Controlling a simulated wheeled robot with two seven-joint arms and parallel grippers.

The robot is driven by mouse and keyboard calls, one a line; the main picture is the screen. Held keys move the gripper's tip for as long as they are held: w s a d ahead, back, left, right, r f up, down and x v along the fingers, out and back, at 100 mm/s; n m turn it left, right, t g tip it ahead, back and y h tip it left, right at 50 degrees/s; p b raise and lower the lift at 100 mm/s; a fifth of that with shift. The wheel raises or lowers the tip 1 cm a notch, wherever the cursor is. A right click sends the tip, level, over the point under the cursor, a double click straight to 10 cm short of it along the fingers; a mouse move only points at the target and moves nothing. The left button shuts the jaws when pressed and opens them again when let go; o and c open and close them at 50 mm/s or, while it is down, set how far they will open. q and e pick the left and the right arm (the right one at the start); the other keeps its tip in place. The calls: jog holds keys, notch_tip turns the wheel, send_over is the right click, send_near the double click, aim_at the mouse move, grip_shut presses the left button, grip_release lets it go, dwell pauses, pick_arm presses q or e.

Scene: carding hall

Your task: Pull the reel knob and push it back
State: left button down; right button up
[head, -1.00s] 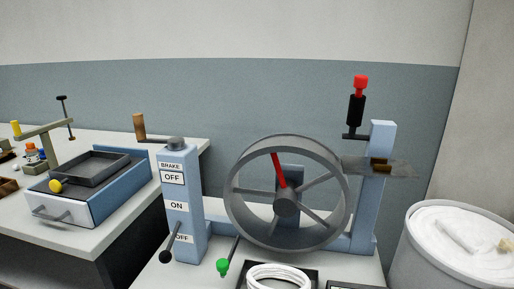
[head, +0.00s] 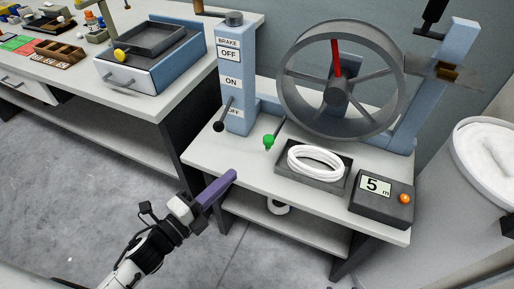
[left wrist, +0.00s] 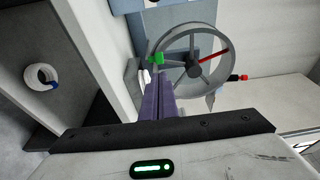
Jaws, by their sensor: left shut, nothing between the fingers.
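The reel (head: 337,128) is a grey spoked wheel with one red spoke (head: 337,58), standing on the bench. A green knob (head: 268,141) on a dark rod sticks out low at the reel's front left. My left gripper (head: 233,174), with purple fingers, is shut and empty, in front of the bench's front left edge. It is below and left of the green knob in the head view, apart from it. In the left wrist view the green knob (left wrist: 155,59) shows just beyond the purple fingertips (left wrist: 157,79), with the reel (left wrist: 217,50) behind. My right gripper is not in view.
A blue brake post (head: 236,110) with a black-knobbed lever (head: 219,126) stands left of the green knob. A tray (head: 318,179) of white coil and a meter box (head: 384,205) reading 5 m lie to the right. A white bin (head: 487,178) stands at far right.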

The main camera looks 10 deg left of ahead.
aim_at(265, 144)
pick_arm(q)
jog(key=x, duration=1.2)
jog(key=shift+p, duration=0.4)
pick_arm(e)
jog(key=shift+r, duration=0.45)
